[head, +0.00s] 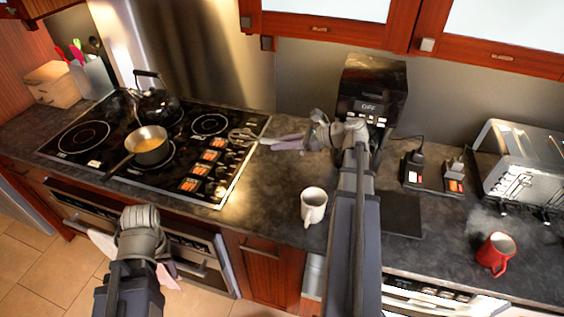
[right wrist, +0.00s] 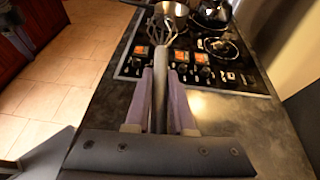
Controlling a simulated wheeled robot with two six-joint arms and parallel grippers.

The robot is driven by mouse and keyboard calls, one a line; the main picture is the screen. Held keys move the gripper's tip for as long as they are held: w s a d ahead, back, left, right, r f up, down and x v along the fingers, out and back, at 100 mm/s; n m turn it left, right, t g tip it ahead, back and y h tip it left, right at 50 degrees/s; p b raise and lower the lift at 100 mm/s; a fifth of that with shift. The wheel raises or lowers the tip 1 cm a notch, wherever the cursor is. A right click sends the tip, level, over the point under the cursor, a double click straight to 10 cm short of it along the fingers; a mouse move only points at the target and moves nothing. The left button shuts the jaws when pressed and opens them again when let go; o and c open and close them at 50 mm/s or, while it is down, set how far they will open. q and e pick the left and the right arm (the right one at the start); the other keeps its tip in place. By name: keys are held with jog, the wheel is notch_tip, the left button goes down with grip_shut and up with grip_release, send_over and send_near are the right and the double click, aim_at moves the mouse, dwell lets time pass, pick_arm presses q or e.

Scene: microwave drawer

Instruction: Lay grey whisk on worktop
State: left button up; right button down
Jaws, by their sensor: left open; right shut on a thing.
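The grey whisk (head: 243,134) is held by my right gripper (head: 280,142), its wire head pointing left over the right edge of the cooktop. In the right wrist view, its handle (right wrist: 160,88) stands between the two pale fingers, which are shut on it. The wire head lies beyond the fingertips, towards the cooktop knobs. I cannot tell whether the whisk touches the surface below. The dark stone worktop (head: 268,205) has a bare stretch under and in front of my right gripper. My left gripper (head: 134,258) is open and empty, low in front of the oven.
A cooktop (head: 75,157) carries a pan (head: 151,145) of yellow food and a black kettle (head: 155,107). A white mug (head: 313,206) stands near the worktop's front edge. A black machine (head: 370,85), a toaster (head: 525,165) and a red mug (head: 496,254) are further right.

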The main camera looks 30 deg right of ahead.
jog(key=shift+s+f, duration=0.1)
jog(key=shift+f, duration=0.4)
jog(key=shift+s+a+b, duration=0.2)
jog(key=shift+b, duration=0.3)
jog(key=b, duration=0.8)
send_over(282, 190)
notch_tip(282, 190, down, 8)
jog(key=shift+w+f, duration=0.1)
jog(key=shift+f, duration=0.15)
notch_tip(282, 190, down, 9)
jog(key=b, duration=0.9)
jog(key=shift+r, duration=0.15)
jog(key=shift+c, duration=2.2)
grip_release()
jog(key=shift+o, duration=0.3)
